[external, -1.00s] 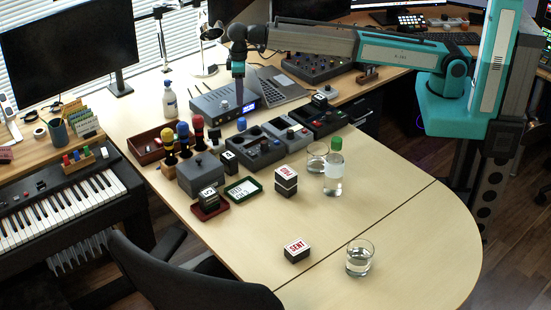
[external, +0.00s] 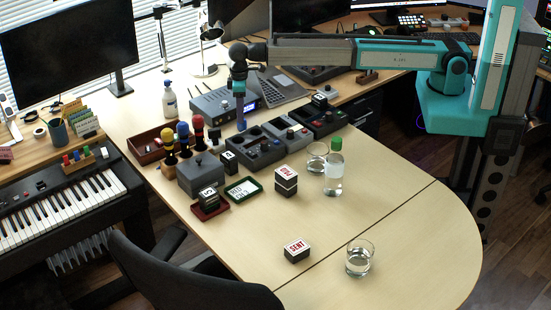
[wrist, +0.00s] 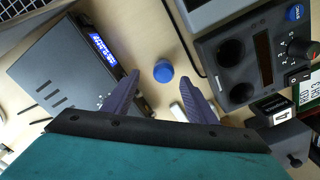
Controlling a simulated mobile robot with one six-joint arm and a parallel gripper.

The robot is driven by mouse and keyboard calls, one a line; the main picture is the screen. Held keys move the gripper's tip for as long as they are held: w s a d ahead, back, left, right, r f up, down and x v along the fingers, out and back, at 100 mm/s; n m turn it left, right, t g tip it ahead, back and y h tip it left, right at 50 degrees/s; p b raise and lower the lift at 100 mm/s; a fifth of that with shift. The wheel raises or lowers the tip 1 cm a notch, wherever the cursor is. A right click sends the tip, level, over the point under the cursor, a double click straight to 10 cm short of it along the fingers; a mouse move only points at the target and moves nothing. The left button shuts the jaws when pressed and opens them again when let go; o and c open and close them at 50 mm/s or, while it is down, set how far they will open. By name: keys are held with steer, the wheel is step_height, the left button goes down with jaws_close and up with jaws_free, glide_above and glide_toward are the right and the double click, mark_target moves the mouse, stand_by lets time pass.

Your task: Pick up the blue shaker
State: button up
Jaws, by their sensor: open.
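A small, round, blue thing, which looks like the blue shaker (external: 241,125), stands on the pale desk beside the dark boxes with knobs. In the wrist view the blue shaker (wrist: 163,71) shows as a round blue top, just past the fingertips and between their lines. My gripper (external: 240,112) points down right above it in the external view, its purple fingers overlapping the shaker's upper part. In the wrist view my gripper (wrist: 159,78) is open, with nothing held between the fingers. Whether the fingers are level with the shaker cannot be told.
A grey box with a lit display (external: 225,103) is close on the left in the wrist view, and a dark knobbed box (external: 258,146) is on the right. The desk's front right is mostly clear.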

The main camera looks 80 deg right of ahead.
steer(key=shift+s+a+f+p, duration=0.15)
steer(key=shift+f+p, duration=0.25)
steer(key=shift+f, duration=0.55)
steer(key=shift+s+a+f+p, duration=0.15)
steer(key=shift+f+p, duration=0.25)
steer(key=shift+f, duration=0.5)
steer(key=shift+w+f, duration=0.15)
steer(key=shift+f, duration=0.55)
steer(key=c, duration=1.1)
steer(key=shift+c, duration=0.2)
steer(key=shift+r, duration=0.15)
steer(key=shift+r+b, duration=0.95)
steer(key=shift+r, duration=3.9)
